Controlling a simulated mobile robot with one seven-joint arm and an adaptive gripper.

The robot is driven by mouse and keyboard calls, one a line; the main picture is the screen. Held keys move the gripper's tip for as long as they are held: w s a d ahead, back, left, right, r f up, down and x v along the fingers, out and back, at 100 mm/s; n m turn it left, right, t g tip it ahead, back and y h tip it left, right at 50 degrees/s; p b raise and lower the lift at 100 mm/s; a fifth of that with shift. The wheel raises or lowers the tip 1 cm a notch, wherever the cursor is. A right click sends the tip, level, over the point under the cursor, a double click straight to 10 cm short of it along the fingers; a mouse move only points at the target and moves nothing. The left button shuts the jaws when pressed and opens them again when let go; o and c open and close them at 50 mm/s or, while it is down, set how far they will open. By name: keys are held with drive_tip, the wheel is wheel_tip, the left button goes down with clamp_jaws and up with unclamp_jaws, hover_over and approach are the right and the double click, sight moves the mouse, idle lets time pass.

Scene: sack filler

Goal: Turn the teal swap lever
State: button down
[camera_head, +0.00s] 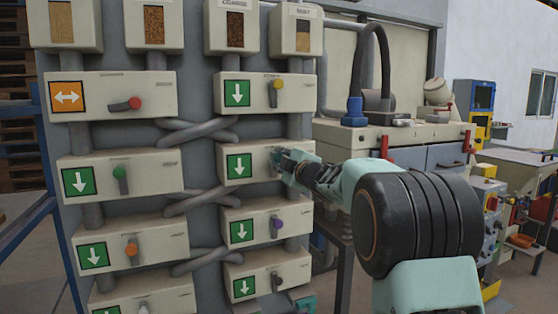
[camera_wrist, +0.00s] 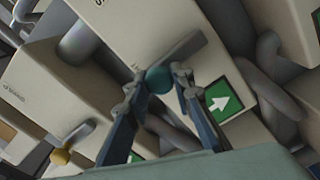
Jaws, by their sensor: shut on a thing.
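The teal swap lever (camera_wrist: 159,80) shows in the wrist view as a round teal hub with a flat grey handle reaching up and right. It is on the front of a cream box (camera_wrist: 130,40). My gripper (camera_wrist: 157,83) is shut on the lever, with one finger on each side of the hub. In the head view my gripper (camera_head: 279,160) reaches from the right to the second box down in the right column (camera_head: 252,155) and hides most of the lever. That box's green sign (camera_head: 239,166) has a white down arrow.
Other boxes carry red (camera_head: 135,103), yellow (camera_head: 277,85), green (camera_head: 120,172), orange (camera_head: 131,249) and purple (camera_head: 277,223) levers. Grey pipes (camera_head: 200,130) cross between the columns. A workbench (camera_head: 395,135) stands behind my arm.

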drive_tip(key=c, duration=1.7)
unclamp_jaws()
drive_tip(key=shift+o, duration=0.2)
drive_tip(key=shift+s, duration=0.15)
drive_tip(key=v, duration=1.1)
drive_tip(key=shift+s, duration=0.35)
drive_tip(key=shift+d, duration=0.15)
